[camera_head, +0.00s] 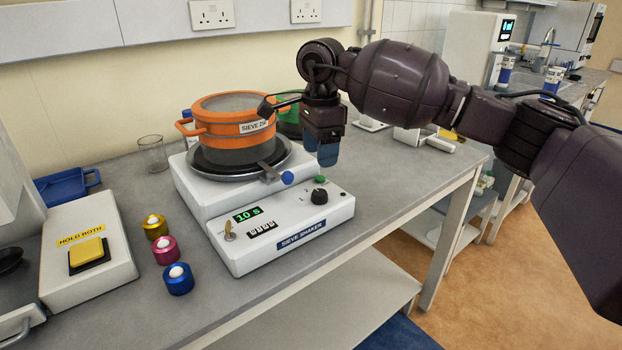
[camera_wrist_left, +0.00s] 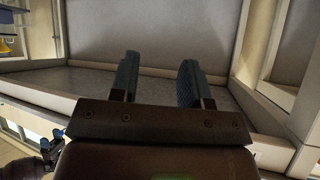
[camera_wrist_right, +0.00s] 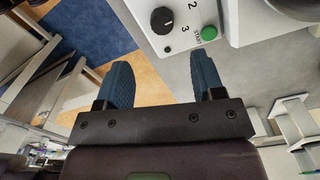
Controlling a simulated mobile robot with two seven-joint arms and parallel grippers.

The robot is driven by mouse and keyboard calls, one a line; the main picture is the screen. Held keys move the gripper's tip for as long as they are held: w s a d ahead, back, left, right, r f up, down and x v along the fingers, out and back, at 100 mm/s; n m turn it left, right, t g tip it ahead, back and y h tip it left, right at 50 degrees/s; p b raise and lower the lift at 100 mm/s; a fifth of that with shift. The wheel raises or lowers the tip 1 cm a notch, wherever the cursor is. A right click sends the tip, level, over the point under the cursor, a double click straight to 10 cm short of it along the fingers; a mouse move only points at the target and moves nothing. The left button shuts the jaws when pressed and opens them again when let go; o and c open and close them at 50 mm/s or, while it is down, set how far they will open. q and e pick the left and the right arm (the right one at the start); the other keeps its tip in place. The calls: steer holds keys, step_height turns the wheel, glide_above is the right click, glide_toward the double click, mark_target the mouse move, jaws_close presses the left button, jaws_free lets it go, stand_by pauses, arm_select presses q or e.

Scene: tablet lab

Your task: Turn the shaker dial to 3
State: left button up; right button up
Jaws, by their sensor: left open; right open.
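The sieve shaker (camera_head: 285,237) is a white unit on the grey bench with a green display reading 10 S. Its black dial (camera_head: 319,196) is on the right of the front panel, near a green button (camera_head: 320,179). In the right wrist view the dial (camera_wrist_right: 162,20) shows beyond the fingertips, with the numbers 2 and 3 beside it. My right gripper (camera_head: 328,158) points down above and behind the dial, apart from it. It is open and empty, also in the right wrist view (camera_wrist_right: 162,68). My left gripper (camera_wrist_left: 158,64) is open and empty, outside the head view.
A glass beaker (camera_head: 152,154) is behind. The bench front edge lies close to the shaker.

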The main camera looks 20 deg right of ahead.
mark_target(320, 192)
step_height(320, 192, down, 3)
steer(key=shift+d+f, duration=0.1)
steer(key=shift+d, duration=0.05)
step_height(320, 192, down, 5)
steer(key=shift+f+b, duration=0.1)
steer(key=shift+b, duration=0.4)
steer(key=shift+f, duration=0.55)
arm_select(q)
steer(key=shift+a+f, duration=0.15)
steer(key=shift+f, duration=0.3)
arm_select(e)
steer(key=shift+w+f, duration=0.1)
steer(key=shift+f, duration=0.05)
